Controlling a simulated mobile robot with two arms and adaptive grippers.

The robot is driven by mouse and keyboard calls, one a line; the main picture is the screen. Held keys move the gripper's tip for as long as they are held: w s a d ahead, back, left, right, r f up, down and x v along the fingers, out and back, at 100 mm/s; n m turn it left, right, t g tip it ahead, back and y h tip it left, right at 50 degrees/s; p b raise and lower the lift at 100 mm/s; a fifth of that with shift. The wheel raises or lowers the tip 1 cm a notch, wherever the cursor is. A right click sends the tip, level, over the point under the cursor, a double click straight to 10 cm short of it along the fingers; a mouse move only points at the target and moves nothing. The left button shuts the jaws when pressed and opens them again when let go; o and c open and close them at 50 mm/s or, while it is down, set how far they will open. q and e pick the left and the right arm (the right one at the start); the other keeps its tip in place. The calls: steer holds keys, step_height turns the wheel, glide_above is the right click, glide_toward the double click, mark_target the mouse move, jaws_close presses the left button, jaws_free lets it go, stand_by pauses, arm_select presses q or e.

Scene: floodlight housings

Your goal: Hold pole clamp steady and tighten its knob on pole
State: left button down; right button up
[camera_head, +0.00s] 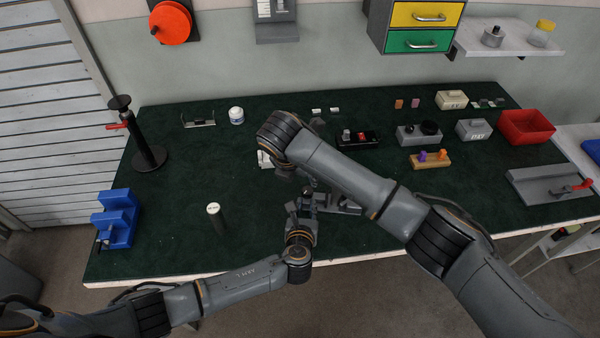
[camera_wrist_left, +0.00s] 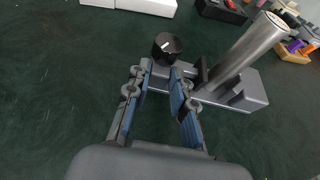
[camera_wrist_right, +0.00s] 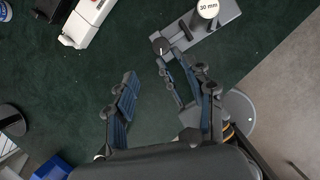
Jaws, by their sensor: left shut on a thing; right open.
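The pole clamp's black knob (camera_wrist_left: 167,46) shows in the left wrist view, just beyond my left fingertips; it also shows in the right wrist view (camera_wrist_right: 160,46). The clamp's grey body (camera_wrist_left: 160,74) is between the left fingers. A metal pole (camera_wrist_left: 243,52) stands beside it on a grey base (camera_wrist_left: 248,94); its top reads "30 mm" in the right wrist view (camera_wrist_right: 207,9). My left gripper (camera_wrist_left: 160,80) is shut on the clamp. My right gripper (camera_wrist_right: 165,90) is open and empty, apart from the knob. The right arm hides much of the clamp in the head view.
A short cylinder (camera_head: 216,218) stands to the left on the green bench. A blue holder (camera_head: 120,218) and a black stand (camera_head: 149,158) are farther left. A grey fixture with red handle (camera_head: 545,186) and a red bin (camera_head: 527,126) are at right. The left middle is mostly clear.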

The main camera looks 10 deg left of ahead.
mark_target(307, 190)
steer(key=shift+s+r, duration=0.15)
steer(key=shift+r, duration=0.15)
steer(key=w+f+n, duration=0.1)
steer(key=f, duration=0.2)
steer(key=w+d+f+n+y, duration=0.1)
steer(key=f+n, duration=0.1)
steer(key=f, duration=0.2)
steer(key=w+f+n+y, duration=0.1)
steer(key=w+f+n, duration=0.1)
steer(key=f, duration=0.2)
steer(key=shift+w+d, duration=0.1)
steer(key=shift+d, duration=0.05)
stand_by(0.4)
